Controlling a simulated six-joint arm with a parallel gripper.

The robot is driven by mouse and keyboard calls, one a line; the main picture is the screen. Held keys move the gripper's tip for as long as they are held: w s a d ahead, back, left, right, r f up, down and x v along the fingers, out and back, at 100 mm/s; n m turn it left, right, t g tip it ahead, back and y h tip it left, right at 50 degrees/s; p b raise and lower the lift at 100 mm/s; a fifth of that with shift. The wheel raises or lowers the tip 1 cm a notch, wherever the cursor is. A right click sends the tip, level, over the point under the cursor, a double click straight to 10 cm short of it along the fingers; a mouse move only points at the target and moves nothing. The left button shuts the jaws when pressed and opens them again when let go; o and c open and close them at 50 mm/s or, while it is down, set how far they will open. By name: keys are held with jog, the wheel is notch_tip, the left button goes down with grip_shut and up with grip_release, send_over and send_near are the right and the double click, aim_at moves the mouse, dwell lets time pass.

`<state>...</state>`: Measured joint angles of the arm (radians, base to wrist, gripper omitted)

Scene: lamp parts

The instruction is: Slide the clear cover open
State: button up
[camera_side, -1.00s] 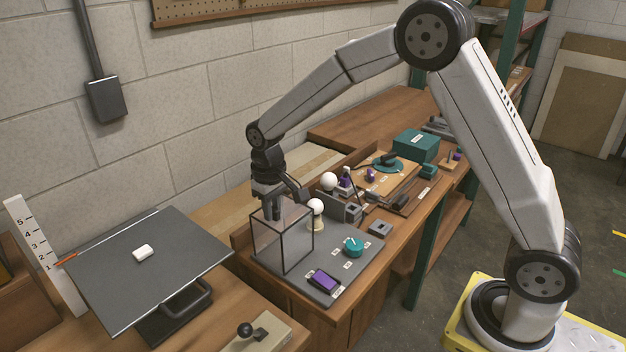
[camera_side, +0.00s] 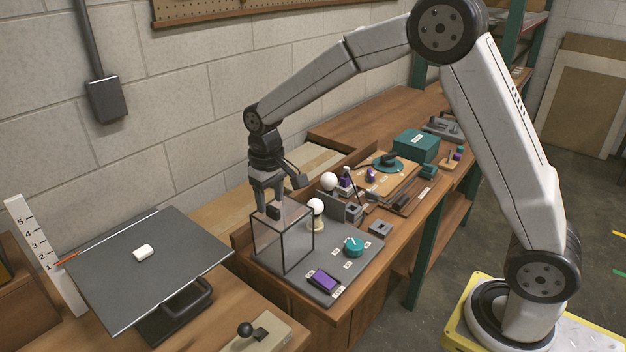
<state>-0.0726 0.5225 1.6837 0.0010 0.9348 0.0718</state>
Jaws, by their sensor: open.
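The clear cover (camera_side: 296,246) is a see-through box with dark edges on the left part of a grey panel (camera_side: 318,284). A small dark block (camera_side: 273,212) shows at the cover's top, between my fingers; it looks like a handle, but I cannot tell for sure. My gripper (camera_side: 270,208) points down at the cover's top left, with its fingers apart on either side of that block. I cannot tell whether the fingers touch it. The cover still stands at the panel's left end.
A white bulb (camera_side: 316,206) stands close to the cover's right. A teal knob (camera_side: 353,246) and a purple switch (camera_side: 324,281) sit on the panel. More parts crowd the bench behind.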

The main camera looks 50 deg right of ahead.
jog(key=shift+r, duration=2.4)
jog(key=shift+s+f, duration=0.1)
jog(key=s+d+f+t, duration=0.1)
jog(key=s+f, duration=0.2)
jog(key=s, duration=0.6)
jog(key=s+d+f+t, duration=0.1)
jog(key=s+f, duration=0.3)
jog(key=s, duration=0.6)
jog(key=shift+d+f+t, duration=0.3)
jog(key=shift+d, duration=0.45)
